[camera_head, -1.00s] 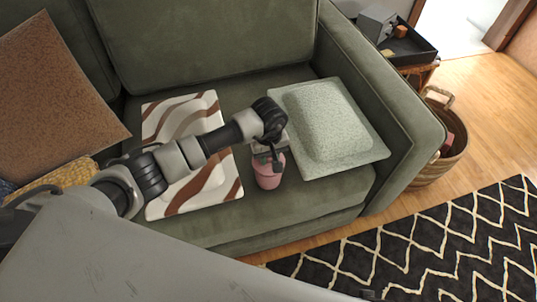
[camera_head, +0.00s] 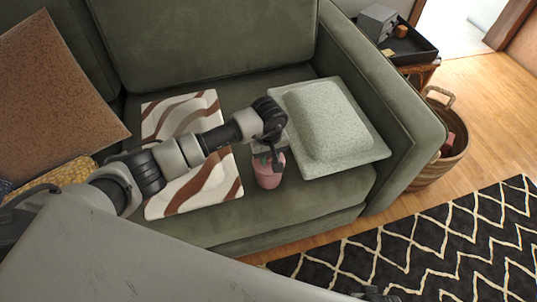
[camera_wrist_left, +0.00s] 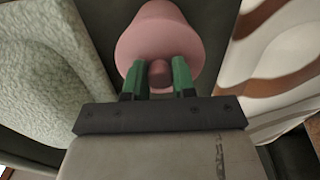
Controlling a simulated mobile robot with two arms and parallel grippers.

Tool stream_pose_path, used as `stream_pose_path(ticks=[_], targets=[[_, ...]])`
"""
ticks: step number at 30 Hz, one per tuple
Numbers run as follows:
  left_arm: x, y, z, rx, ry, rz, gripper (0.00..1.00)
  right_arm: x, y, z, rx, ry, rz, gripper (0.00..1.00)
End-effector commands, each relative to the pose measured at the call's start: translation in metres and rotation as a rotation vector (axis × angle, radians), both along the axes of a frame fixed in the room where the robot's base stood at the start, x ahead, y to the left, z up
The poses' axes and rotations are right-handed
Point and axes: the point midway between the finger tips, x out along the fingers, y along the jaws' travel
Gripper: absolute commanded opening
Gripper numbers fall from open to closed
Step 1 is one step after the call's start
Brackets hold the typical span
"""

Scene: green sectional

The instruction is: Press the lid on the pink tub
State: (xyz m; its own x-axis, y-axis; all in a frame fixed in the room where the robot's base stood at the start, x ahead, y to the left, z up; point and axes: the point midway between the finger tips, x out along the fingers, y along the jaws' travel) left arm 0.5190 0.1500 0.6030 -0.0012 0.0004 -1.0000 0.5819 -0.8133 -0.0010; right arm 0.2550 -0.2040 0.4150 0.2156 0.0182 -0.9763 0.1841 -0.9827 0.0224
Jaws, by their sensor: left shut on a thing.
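The pink tub (camera_head: 268,176) stands upright on the front of the green sofa seat, between two cushions. My left gripper (camera_head: 272,158) is right above it, pointing down at its top. In the left wrist view, the green fingers of my left gripper (camera_wrist_left: 158,75) are shut on a small brownish-pink knob (camera_wrist_left: 159,72), which looks like the lid's knob. The pink tub (camera_wrist_left: 153,30) lies directly beyond the fingers. The lid's rim is mostly hidden by the gripper, and I cannot tell whether there is a gap between lid and tub. My right gripper is not in view.
A pale green cushion (camera_head: 330,125) lies close to the tub's right. A brown-and-white striped cushion (camera_head: 215,188) lies to its left, under my left arm. The sofa's armrest (camera_head: 395,110) rises at the right. A wicker basket (camera_head: 440,165) stands on the floor beyond.

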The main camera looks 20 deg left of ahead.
Motion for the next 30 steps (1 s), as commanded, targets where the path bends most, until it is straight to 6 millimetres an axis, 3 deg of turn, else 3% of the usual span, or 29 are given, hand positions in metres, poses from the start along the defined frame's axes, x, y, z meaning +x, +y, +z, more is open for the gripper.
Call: stream_pose_path(ticks=[22,30], targets=[[0.0003,-0.0002,-0.0002,0.0,-0.001,-0.001,0.03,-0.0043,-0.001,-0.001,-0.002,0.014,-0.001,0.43],[0.0004,-0.0003,-0.0006,0.001,-0.001,-0.001,0.03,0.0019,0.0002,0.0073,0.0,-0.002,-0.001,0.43]])
